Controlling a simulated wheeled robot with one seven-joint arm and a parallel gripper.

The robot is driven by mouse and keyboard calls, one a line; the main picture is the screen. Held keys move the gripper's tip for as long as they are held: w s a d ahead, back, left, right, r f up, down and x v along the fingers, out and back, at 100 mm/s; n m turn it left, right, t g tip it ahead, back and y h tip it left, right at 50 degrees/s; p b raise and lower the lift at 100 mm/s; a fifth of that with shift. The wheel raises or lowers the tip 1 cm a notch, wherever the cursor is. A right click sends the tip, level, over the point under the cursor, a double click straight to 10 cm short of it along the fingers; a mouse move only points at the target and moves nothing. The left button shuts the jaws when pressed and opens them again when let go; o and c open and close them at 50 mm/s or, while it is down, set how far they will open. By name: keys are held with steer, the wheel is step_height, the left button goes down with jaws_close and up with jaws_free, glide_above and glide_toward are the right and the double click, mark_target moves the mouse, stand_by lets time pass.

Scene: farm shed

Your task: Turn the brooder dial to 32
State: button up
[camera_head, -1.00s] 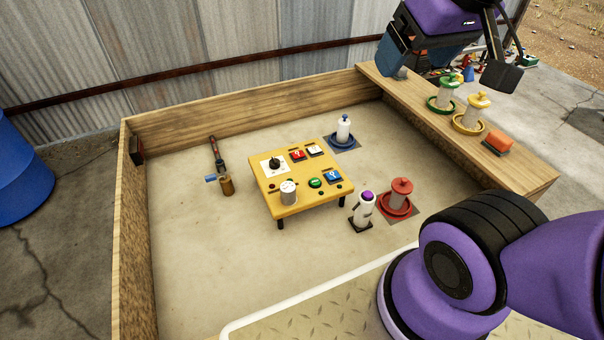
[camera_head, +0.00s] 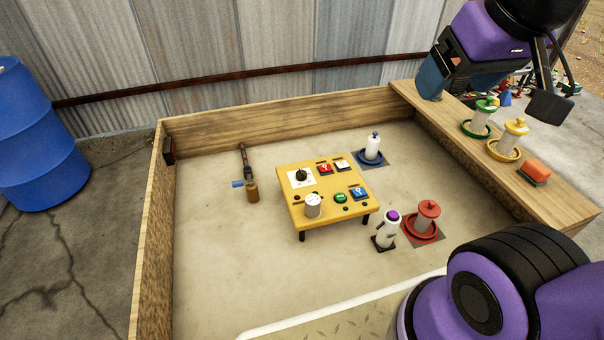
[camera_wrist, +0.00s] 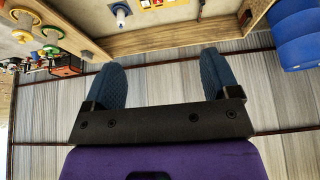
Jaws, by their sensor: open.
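The yellow panel table (camera_head: 322,225) stands on short dark legs inside the wooden pen. A black dial knob (camera_head: 301,175) sits on a white plate at its far left corner. The numbers around it are too small to read. A white cylinder (camera_head: 312,205) and several coloured buttons share the panel. My gripper (camera_head: 432,80) is raised at the upper right, well away from the panel, near the wooden ledge. In the wrist view its two blue fingers (camera_wrist: 162,78) are apart with nothing between them.
Blue (camera_head: 373,150) and red (camera_head: 427,220) feeders and a purple-topped white dispenser (camera_head: 387,230) stand beside the panel. Green (camera_head: 482,120) and yellow (camera_head: 511,140) feeders and an orange block (camera_head: 535,172) rest on the ledge (camera_head: 560,195). A blue barrel (camera_head: 30,135) stands outside the pen.

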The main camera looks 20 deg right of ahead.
steer(key=shift+c, duration=0.7)
steer(key=n+g, duration=0.5)
steer(key=n, duration=0.6)
glide_above(302, 171)
step_height(302, 171, down, 49)
step_height(302, 171, down, 11)
steer(key=shift+r, duration=0.15)
